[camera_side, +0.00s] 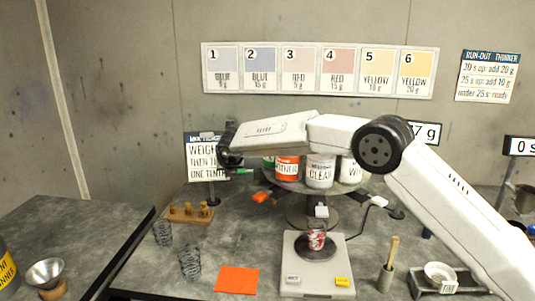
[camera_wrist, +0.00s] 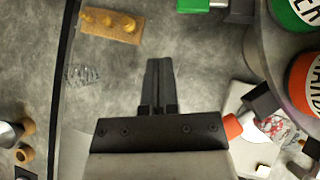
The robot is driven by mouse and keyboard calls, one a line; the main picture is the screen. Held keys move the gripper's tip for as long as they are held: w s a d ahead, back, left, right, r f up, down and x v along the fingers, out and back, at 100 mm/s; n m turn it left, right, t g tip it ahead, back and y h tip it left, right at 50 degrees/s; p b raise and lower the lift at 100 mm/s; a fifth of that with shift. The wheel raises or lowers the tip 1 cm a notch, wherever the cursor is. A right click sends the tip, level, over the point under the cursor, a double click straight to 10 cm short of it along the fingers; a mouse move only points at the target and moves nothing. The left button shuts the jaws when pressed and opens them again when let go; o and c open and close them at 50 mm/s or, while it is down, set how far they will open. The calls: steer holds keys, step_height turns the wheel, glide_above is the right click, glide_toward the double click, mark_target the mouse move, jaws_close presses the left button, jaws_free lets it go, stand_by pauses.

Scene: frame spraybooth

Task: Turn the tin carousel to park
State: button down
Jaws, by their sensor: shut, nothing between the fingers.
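The tin carousel (camera_side: 306,190) is a round grey plate on a post at the back middle of the bench. It carries a green tin (camera_wrist: 297,12), an orange tin (camera_side: 287,168), a white CLEAR tin (camera_side: 320,172) and another white tin (camera_side: 351,173). A green-tipped peg (camera_side: 243,171) sticks out at its left. In the wrist view, the carousel rim (camera_wrist: 263,62) is at the right. My gripper (camera_wrist: 159,65) is shut and empty, left of the carousel and apart from its rim in that view. My arm crosses in front of the tins' upper parts in the side view.
A scale (camera_side: 317,279) with a small red-marked cup (camera_side: 316,236) stands in front of the carousel. A sign (camera_side: 203,158) stands behind my gripper.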

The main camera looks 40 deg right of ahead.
steer(key=shift+a+v, duration=0.25)
steer(key=shift+v, duration=1.35)
steer(key=shift+w, duration=0.1)
steer(key=s+a+f+n+t+h, duration=0.1)
steer(key=s+f+n+t+h, duration=0.2)
steer(key=s+n, duration=0.4)
steer(key=s+a+f+n+t+h, duration=0.2)
steer(key=s+n, duration=0.6)
steer(key=s, duration=0.9)
step_height(320, 180, down, 3)
steer(key=shift+s+a+f+t+h, duration=0.1)
steer(key=shift+s+a+t+h, duration=0.3)
steer(key=shift+h, duration=0.8)
steer(key=shift+w+d, duration=0.15)
steer(key=shift+w, duration=0.1)
glide_toward(263, 199)
steer(key=w+d, duration=0.2)
steer(key=d, duration=0.2)
steer(key=shift+w+d+f, duration=0.1)
steer(key=shift+w+f, duration=0.05)
steer(key=shift+w, duration=1.3)
